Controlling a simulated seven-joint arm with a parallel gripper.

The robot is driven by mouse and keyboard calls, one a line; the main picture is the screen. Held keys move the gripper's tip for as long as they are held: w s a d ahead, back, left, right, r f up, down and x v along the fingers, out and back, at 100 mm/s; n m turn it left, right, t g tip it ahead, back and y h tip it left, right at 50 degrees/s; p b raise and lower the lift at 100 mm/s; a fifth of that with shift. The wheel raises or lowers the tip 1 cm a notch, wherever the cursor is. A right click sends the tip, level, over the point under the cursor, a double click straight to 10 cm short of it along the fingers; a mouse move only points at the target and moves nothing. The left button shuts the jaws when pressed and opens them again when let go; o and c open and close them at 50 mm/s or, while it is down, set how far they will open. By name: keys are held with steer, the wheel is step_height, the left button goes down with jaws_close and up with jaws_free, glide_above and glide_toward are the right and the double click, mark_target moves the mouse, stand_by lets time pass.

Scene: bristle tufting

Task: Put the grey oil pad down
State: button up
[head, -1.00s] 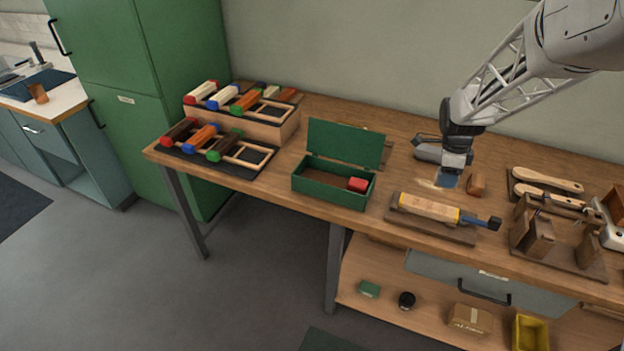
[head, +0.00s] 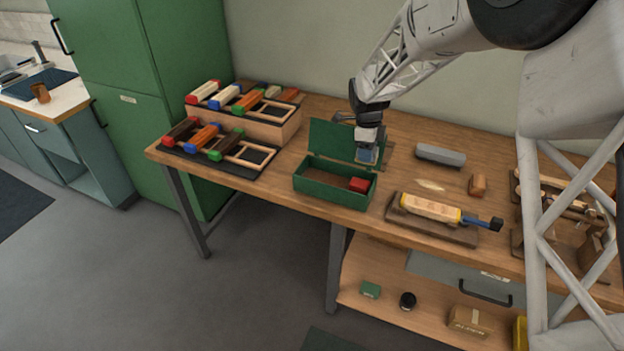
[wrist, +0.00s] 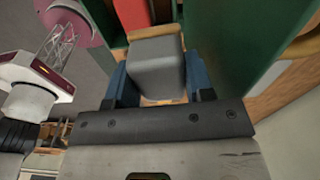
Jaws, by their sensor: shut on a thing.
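My gripper (head: 367,158) hangs over the back right of an open green box (head: 333,196), in front of its raised lid (head: 328,140). In the wrist view, my blue fingers (wrist: 158,85) are shut on the grey oil pad (wrist: 157,68), a plain grey block. The pad is still held; in the head view the gripper mostly hides it. Green surfaces of the box lie on both sides of it in the wrist view. A red block (head: 358,185) sits inside the box at the right end.
Racks of coloured-end blocks (head: 210,140) stand to the left. Some table is bare around the grey block.

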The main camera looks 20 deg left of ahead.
steer(key=s+a, duration=0.3)
steer(key=a, duration=1.3)
steer(key=shift+s+a+f, duration=0.15)
steer(key=shift+a+f, duration=0.05)
steer(key=shift+f, duration=0.15)
steer(key=shift+f, duration=0.1)
steer(key=shift+f, duration=3.05)
steer(key=shift+f, duration=1.9)
steer(key=shift+f, duration=0.15)
steer(key=o, duration=1)
